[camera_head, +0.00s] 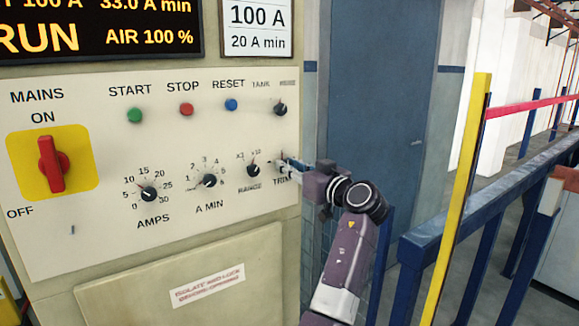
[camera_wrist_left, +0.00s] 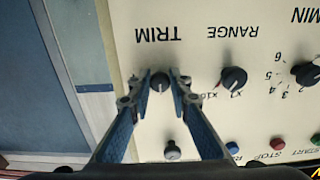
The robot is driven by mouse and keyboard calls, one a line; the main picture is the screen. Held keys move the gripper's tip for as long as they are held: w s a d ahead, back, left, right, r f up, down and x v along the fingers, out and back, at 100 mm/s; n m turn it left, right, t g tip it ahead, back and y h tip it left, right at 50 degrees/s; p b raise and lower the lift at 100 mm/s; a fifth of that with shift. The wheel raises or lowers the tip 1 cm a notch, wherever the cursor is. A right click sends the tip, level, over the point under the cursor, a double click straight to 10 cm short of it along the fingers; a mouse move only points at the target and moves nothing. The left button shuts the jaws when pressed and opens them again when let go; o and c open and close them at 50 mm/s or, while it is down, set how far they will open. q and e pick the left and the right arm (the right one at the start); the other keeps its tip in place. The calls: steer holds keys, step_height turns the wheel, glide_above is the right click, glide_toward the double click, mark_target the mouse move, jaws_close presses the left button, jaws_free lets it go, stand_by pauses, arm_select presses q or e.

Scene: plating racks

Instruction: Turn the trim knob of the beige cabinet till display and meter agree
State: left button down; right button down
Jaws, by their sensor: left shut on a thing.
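The trim knob (camera_wrist_left: 160,82) is a small dark knob on the cream panel of the beige cabinet (camera_head: 150,245). My left gripper (camera_wrist_left: 161,83) has its two blue fingertips closed on either side of it. In the head view my left gripper (camera_head: 287,168) reaches the panel's right edge and mostly hides the knob and part of the TRIM label. The black display (camera_head: 100,30) reads RUN, 33.0 A min and AIR 100 % in the part in view; its top is cut off. No meter is clearly in view. My right gripper is not in view.
The range knob (camera_head: 253,170) sits just left of the trim knob, and a selector knob (camera_head: 280,108) above it. A white card (camera_head: 257,28) reads 100 A, 20 A min. A red mains switch (camera_head: 50,165) is at left. Blue railing (camera_head: 490,190) and a yellow post (camera_head: 455,200) stand right.

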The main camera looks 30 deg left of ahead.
arm_select(q)
steer(key=shift+m, duration=0.4)
steer(key=shift+r+m+p, duration=0.1)
steer(key=shift+m+p, duration=2.8)
steer(key=shift+m, duration=4.9)
steer(key=c, duration=1.8)
jaws_free()
steer(key=shift+o, duration=0.2)
steer(key=v, duration=1.2)
